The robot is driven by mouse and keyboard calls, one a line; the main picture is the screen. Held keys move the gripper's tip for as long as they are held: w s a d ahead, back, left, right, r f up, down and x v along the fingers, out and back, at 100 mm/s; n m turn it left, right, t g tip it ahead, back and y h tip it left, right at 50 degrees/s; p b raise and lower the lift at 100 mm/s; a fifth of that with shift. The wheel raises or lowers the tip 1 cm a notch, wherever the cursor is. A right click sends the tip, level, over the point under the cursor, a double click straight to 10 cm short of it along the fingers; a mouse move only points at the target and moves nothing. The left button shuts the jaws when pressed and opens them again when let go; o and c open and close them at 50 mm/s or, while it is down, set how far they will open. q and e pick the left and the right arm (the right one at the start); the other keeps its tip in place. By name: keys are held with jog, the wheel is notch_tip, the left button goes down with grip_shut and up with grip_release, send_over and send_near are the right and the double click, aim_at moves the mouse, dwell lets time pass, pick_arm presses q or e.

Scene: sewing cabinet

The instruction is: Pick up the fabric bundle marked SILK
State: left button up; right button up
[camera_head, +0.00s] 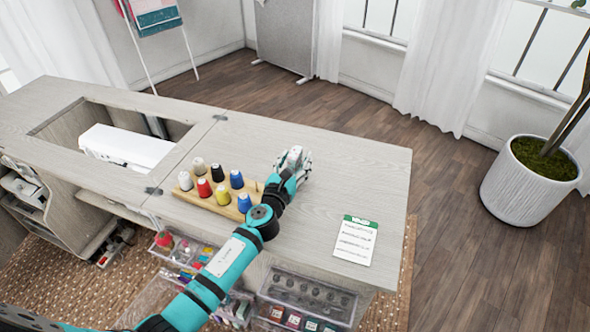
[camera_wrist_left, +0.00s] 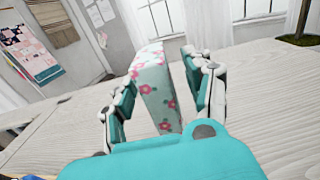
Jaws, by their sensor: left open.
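A pale fabric bundle with pink flowers (camera_wrist_left: 152,82) stands upright on the cabinet top (camera_head: 345,165) in the left wrist view. No SILK marking can be read on it. My left gripper (camera_head: 293,160) is over the middle of the cabinet top, just right of the thread rack. In the left wrist view its open fingers (camera_wrist_left: 165,85) are on either side of the bundle, with a gap visible at the right finger. In the head view the gripper largely hides the bundle. My right gripper is not in view.
A wooden rack (camera_head: 208,205) with several coloured thread spools stands beside my left forearm. A white sewing machine (camera_head: 128,146) sits in the recess at left. A card with a green header (camera_head: 356,240) lies front right. The top's right end is otherwise clear.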

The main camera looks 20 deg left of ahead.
pick_arm(q)
jog(key=shift+s, duration=0.1)
jog(key=shift+c, duration=0.3)
grip_shut()
jog(key=shift+r, duration=0.15)
